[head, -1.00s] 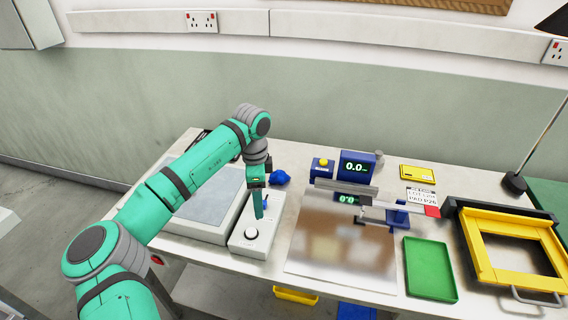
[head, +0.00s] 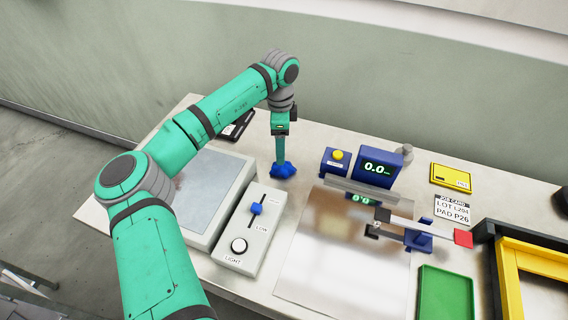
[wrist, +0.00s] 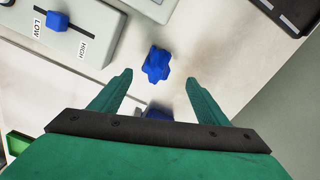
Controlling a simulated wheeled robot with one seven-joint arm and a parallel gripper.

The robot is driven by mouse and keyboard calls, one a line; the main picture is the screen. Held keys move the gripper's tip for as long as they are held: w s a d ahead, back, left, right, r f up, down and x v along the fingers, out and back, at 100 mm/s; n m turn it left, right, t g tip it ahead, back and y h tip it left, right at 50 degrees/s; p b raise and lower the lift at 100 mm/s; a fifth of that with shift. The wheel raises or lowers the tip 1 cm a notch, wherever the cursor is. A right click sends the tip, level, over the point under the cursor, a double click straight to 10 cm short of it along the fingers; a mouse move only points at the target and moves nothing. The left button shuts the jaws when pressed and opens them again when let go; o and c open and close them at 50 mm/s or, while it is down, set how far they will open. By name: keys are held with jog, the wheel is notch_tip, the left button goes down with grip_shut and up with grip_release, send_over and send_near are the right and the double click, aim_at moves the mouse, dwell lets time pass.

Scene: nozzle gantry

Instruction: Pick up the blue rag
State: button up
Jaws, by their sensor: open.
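The blue rag (head: 284,171) is a small crumpled lump on the pale bench, just behind the slider box. In the wrist view the rag (wrist: 156,64) lies straight ahead of the gap between my fingertips. My gripper (head: 280,160) points down at the rag in the head view, and its fingers overlap the rag's upper part. In the wrist view my gripper (wrist: 159,77) has its two green fingers spread apart with nothing held between them. I cannot tell how high the fingertips are above the rag.
A control box (head: 238,247) with a blue slider stands in front of the rag. A grey panel (head: 213,186) lies left. Bare bench surrounds the rag.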

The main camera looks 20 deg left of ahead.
aim_at(283, 167)
jog(key=shift+s+d+f, duration=0.1)
jog(key=shift+d+f, duration=0.05)
jog(key=shift+f, duration=2)
jog(key=shift+s+d+f, duration=0.1)
jog(key=shift+d+f, duration=0.05)
jog(key=shift+f, duration=2)
jog(key=c, duration=1.1)
